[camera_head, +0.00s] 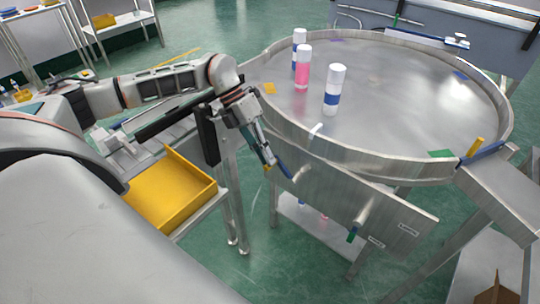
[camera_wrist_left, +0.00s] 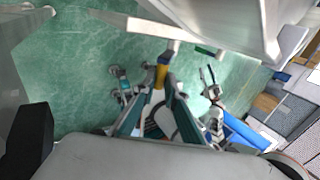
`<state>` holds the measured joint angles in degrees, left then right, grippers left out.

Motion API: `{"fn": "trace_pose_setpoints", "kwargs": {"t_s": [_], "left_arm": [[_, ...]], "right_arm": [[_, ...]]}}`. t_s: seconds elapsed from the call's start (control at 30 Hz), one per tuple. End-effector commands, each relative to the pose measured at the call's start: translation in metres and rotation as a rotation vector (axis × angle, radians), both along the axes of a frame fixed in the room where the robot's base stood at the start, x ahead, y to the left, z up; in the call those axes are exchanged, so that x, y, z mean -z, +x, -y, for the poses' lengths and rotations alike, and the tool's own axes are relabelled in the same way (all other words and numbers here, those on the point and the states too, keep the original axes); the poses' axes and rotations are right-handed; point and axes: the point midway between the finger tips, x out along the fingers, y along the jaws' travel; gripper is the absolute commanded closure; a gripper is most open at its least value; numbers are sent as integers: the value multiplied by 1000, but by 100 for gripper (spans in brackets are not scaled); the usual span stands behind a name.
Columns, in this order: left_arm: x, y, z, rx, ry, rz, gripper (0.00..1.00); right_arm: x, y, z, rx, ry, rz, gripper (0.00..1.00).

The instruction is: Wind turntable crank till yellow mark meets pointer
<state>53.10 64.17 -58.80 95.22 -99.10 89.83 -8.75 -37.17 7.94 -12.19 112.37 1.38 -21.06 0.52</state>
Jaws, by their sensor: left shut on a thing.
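The round steel turntable (camera_head: 400,110) carries a yellow mark (camera_head: 270,88) at the left of its disc. A small white pointer (camera_head: 315,130) stands at the near rim, and the yellow mark lies apart from it, to its left and farther back. The turntable crank has a blue arm (camera_head: 285,172) on the front panel. My left gripper (camera_head: 268,161) is shut on the crank's handle, whose yellow part (camera_wrist_left: 161,76) shows between and beyond the fingers in the left wrist view (camera_wrist_left: 158,92).
Several capped cans, including a pink one (camera_head: 302,75), stand on the disc. A second, green-handled crank (camera_head: 351,235) sits right on the panel (camera_head: 390,222). A yellow tray (camera_head: 170,195) is left. A chute (camera_head: 503,190) leaves the rim at right. Green floor lies below.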

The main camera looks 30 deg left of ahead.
Motion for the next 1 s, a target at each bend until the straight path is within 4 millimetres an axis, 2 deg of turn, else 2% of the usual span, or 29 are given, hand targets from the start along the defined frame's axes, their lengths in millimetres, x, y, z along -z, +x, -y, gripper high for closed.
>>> {"fn": "trace_pose_setpoints", "kwargs": {"t_s": [0.63,0.67,0.7,1.0], "left_arm": [[4,-3,7,15,-16,-8,100],[4,-3,7,15,-16,-9,83],[5,-4,6,15,-16,-9,72],[4,-2,2,8,-11,-6,71]], "right_arm": [[0,0,0,0,0,1,60],[0,0,0,0,0,1,60],[0,0,0,0,0,1,60],[0,0,2,-1,-4,1,60]]}}
